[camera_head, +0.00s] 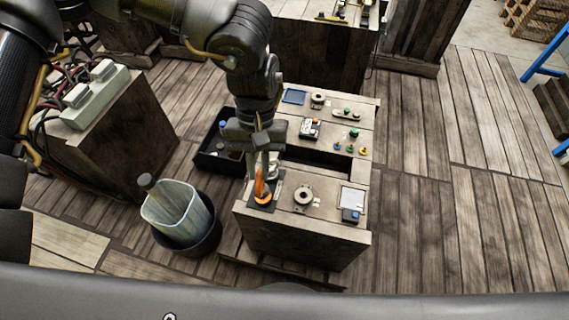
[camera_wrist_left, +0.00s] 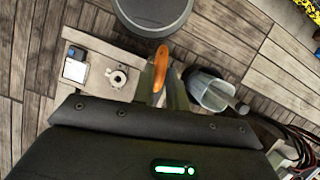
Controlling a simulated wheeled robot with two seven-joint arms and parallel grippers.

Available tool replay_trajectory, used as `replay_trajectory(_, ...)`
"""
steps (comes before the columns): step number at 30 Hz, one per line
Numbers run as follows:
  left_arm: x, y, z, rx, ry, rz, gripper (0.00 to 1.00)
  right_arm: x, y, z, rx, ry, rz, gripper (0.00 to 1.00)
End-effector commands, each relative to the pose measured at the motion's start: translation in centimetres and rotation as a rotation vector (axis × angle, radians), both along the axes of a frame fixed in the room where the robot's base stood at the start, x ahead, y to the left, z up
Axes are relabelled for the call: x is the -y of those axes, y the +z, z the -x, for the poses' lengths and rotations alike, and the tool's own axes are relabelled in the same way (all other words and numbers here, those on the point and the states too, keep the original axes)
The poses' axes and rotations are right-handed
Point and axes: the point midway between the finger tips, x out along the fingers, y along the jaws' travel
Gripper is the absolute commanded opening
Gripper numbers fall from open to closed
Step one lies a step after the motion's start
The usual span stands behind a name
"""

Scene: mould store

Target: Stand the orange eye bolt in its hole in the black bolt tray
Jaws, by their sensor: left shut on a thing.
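The orange eye bolt (camera_head: 260,187) is upright at the front left of the wooden bench. My left gripper (camera_head: 263,170) comes down from above and is shut on it. The eye bolt also shows between the fingers in the left wrist view (camera_wrist_left: 161,68). A small dark tray (camera_head: 276,190), seemingly the black bolt tray, lies directly under the bolt, mostly covered by the bolt and the fingers. I cannot tell whether the bolt touches it or stands in a hole. My right gripper is not in view.
A round metal piece (camera_head: 303,196) and a white-and-blue item (camera_head: 352,203) lie to the right on the bench (camera_head: 322,215). Small fittings stand farther back beyond a dark slot. A dark crate (camera_head: 208,160) and a bin (camera_head: 178,212) stand left of the bench.

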Motion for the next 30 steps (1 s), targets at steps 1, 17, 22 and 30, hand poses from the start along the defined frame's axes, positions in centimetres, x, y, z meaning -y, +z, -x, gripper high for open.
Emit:
replay_trajectory(1,0.0,0.0,0.0,0.000,0.001,0.001,0.00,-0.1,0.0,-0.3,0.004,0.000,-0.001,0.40)
replay_trajectory(17,5.0,-3.6,-4.6,-0.014,0.773,-0.003,0.00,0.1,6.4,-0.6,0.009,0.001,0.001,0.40)
replay_trajectory(22,2.4,-7.4,-6.9,-0.009,1.234,-0.008,0.00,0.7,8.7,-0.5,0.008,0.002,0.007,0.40)
replay_trajectory(30,-2.5,-11.8,-7.6,0.000,1.630,-0.007,0.00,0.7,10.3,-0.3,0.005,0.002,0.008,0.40)
